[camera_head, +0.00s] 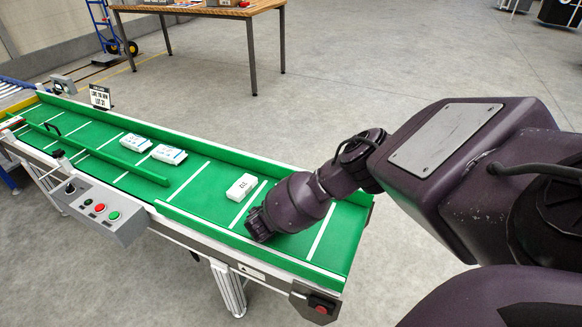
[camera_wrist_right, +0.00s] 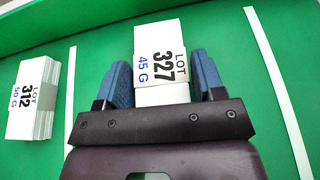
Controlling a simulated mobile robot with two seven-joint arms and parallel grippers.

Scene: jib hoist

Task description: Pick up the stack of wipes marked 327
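The stack of wipes marked 327 (camera_wrist_right: 160,52) lies flat on the green belt in the right wrist view, label up, reading LOT 327, 45 G. My right gripper (camera_wrist_right: 162,82) has its two blue fingers on either side of it, apart, with at most narrow gaps. I cannot see firm contact. In the head view my right gripper (camera_head: 260,224) is down at the belt, and the 327 stack is hidden behind it. My left gripper is not in view.
A stack marked 312 (camera_wrist_right: 35,97) lies left of the 327 stack, across a white belt line. Two more white stacks (camera_head: 135,142) (camera_head: 168,154) lie farther along the belt (camera_head: 205,187). Raised green walls edge it. A control box (camera_head: 103,209) hangs on the near side.

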